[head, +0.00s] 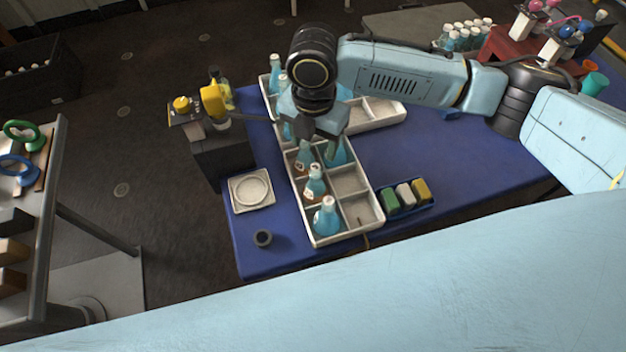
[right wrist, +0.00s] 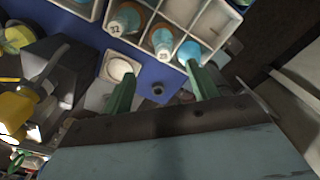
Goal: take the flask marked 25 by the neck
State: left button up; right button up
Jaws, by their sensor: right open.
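Several flasks with blue contents stand in a white compartment tray (head: 318,241). In the head view one column shows a near flask (head: 327,218), a middle flask (head: 315,184) and a far flask (head: 303,160). A third flask (right wrist: 189,51) shows no readable label by a fingertip. My right gripper (head: 319,142) is open over the tray, with nothing seen between its green fingers (right wrist: 162,84). My left gripper is out of view.
A white square dish (head: 251,190) and a dark ring (head: 262,238) lie on the blue table left of the tray. A bin with coloured blocks (head: 404,208) is at its right. A dark box with yellow-topped equipment (head: 211,103) stands left. The blue tabletop (head: 460,160) right of the tray is mostly clear.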

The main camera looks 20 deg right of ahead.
aim_at(315, 167)
jog(key=f, duration=0.6)
jog(key=shift+s+b, duration=0.2)
jog(key=shift+b, duration=0.2)
jog(key=shift+f, duration=0.7)
jog(key=f, duration=0.2)
jog(key=f+b, duration=0.1)
jog(key=f, duration=0.1)
jog(key=shift+s+d+f, duration=0.1)
jog(key=shift+s, duration=0.1)
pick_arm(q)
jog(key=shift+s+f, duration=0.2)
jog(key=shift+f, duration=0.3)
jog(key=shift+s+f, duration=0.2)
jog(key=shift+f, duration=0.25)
pick_arm(e)
jog(key=c, duration=0.9)
